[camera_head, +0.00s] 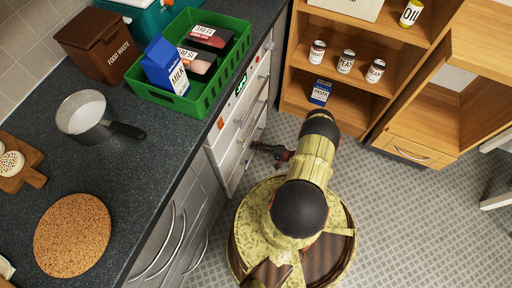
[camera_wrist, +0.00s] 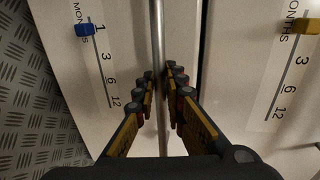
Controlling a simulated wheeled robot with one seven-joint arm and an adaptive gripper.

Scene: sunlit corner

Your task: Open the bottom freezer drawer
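The freezer (camera_head: 228,150) is a white unit with stacked drawers and bar handles under the dark counter. In the wrist view, the bottom drawer front (camera_wrist: 110,75) is the panel beside the floor, with a blue slider and a month scale. Its metal bar handle (camera_wrist: 158,30) runs upright in the picture, along the edge by the neighbouring drawer front (camera_wrist: 265,50), which has a yellow slider. My gripper (camera_wrist: 160,80) has a finger on each side of this bar and appears shut on it. In the head view my gripper (camera_head: 280,152) is at the freezer's low front; its fingertips are unclear.
The counter (camera_head: 140,185) holds a green crate (camera_head: 187,105), a pot (camera_head: 82,112) and a cork mat (camera_head: 72,235). Wooden shelves (camera_head: 330,82) with cans stand beyond my arm. The tiled floor (camera_head: 400,220) at right is clear.

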